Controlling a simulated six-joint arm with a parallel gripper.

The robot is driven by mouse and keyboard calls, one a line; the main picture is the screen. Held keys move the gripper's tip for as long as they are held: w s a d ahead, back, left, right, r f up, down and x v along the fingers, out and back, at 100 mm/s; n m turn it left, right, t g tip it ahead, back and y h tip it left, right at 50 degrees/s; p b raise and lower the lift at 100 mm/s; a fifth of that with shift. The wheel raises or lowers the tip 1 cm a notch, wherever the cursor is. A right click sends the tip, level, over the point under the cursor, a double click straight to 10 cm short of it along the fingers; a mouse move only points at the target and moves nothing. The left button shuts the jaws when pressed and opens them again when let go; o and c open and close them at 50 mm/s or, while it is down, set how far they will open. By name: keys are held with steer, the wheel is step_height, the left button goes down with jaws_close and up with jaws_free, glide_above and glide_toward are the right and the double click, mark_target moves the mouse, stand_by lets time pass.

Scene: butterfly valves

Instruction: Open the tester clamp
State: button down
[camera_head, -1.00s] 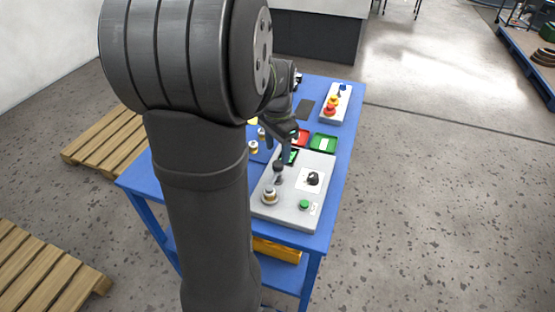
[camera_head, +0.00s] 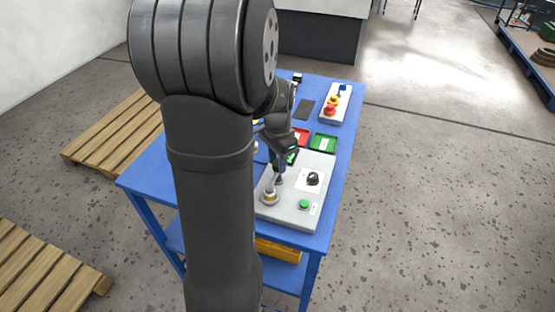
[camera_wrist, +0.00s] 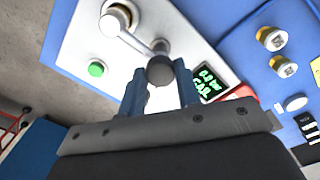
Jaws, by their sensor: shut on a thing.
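The tester (camera_head: 296,212) is a light grey box on the blue table. Its clamp has a round metal base (camera_head: 269,197) near the front left corner and a lever ending in a dark ball knob. In the wrist view, the lever (camera_wrist: 135,42) runs from the clamp base (camera_wrist: 115,18) to the knob (camera_wrist: 160,71). My gripper (camera_head: 279,179) is shut on the knob, with a blue finger on either side of it in the wrist view (camera_wrist: 160,88). A lit green display (camera_wrist: 208,84) sits beside the right finger. The arm partly hides the knob in the head view.
A green button (camera_head: 304,204) and black dial (camera_head: 313,179) are on the tester. Red (camera_head: 301,138) and green (camera_head: 323,142) trays lie behind it. A box with red and yellow buttons (camera_head: 334,104) stands farther back. Brass-coloured valve parts (camera_wrist: 272,38) stand on blue in the wrist view.

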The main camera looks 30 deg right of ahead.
steer(key=shift+m, duration=0.3)
steer(key=m, duration=0.3)
steer(key=shift+m, duration=0.3)
steer(key=m, duration=0.4)
steer(key=shift+w+m, duration=0.1)
steer(key=shift+m, duration=0.2)
steer(key=m, duration=0.4)
steer(key=shift+d, duration=0.1)
steer(key=shift+m, duration=2.5)
steer(key=c, duration=1.1)
jaws_free()
steer(key=shift+o, duration=0.2)
